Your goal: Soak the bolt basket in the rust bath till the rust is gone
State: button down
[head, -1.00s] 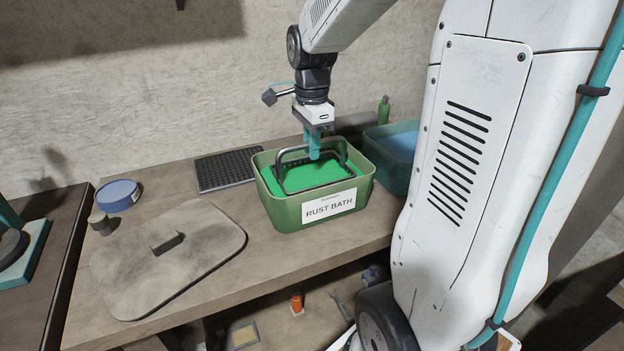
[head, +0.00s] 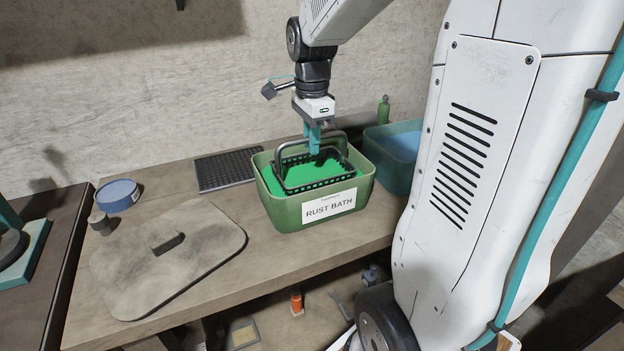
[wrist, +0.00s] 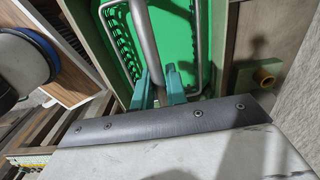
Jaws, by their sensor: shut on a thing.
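The rust bath (head: 288,212) is a green tub labelled "RUST BATH", filled with bright green liquid, on the wooden bench in the head view. The bolt basket (head: 320,184) is a black mesh basket inside the tub. Its perforated rim shows above the liquid; its lower part is hidden. My gripper (head: 314,150) points down over the tub, shut on the basket's handle. In the wrist view, the fingers of my gripper (wrist: 160,88) meet at the grey handle bar (wrist: 145,45), with the green liquid beyond. I cannot see the bolts or their rust.
A grey lid (head: 200,235) lies on the bench left of the tub. A black perforated tray (head: 224,172) lies behind it. A blue-green bin (head: 372,165) stands right of the tub.

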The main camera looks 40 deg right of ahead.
jog(key=shift+r, duration=5)
